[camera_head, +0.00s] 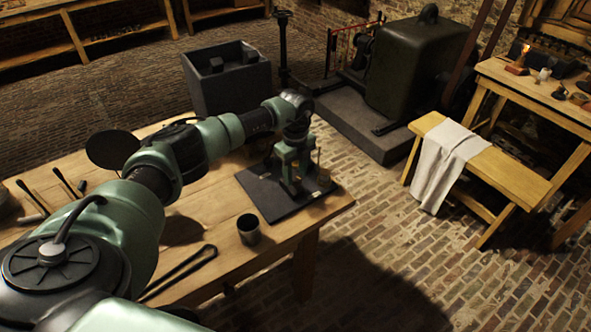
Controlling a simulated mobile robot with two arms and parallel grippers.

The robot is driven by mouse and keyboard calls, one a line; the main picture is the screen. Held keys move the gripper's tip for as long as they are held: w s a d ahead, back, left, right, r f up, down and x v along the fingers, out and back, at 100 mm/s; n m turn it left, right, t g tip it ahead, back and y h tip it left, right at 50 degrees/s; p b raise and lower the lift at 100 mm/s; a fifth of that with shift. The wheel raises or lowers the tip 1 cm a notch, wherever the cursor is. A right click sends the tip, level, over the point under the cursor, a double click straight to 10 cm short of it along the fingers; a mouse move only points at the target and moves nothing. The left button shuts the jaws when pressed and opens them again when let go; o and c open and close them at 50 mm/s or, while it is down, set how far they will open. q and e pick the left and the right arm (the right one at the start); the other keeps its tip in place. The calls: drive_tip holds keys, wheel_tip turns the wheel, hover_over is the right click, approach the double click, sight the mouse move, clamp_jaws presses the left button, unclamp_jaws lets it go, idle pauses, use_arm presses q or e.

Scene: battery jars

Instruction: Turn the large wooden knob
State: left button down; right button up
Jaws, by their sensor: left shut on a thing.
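My left arm reaches over the wooden table to a dark base board (262,192) at the table's right end. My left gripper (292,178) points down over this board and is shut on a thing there. That thing is mostly hidden by the fingers; by its place it seems to be the large wooden knob, but its shape and turn cannot be made out. A small upright brass-coloured part (318,158) stands on the board just right of the gripper. My right gripper is not in view.
A dark metal cup (248,229) and long black tongs (180,272) lie near the table's front edge (285,244). A grey open bin (228,85) stands behind the table. A bench with a white cloth (447,160) stands right, across clear brick floor.

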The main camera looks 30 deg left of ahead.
sight(295, 176)
use_arm(q)
drive_tip(key=n+p, duration=0.1)
drive_tip(key=n, duration=0.1)
drive_tip(key=n+p, duration=0.2)
drive_tip(key=n, duration=0.1)
drive_tip(key=shift+r+n, duration=0.3)
drive_tip(key=shift+f+n+p, duration=0.1)
drive_tip(key=shift+n+p, duration=1.35)
drive_tip(key=shift+n, duration=0.85)
drive_tip(key=c, duration=0.9)
unclamp_jaws()
drive_tip(key=shift+f, duration=0.1)
drive_tip(key=shift+o, duration=0.2)
wheel_tip(295, 176, up, 8)
drive_tip(key=shift+f+b, duration=0.1)
drive_tip(key=shift+b, duration=0.55)
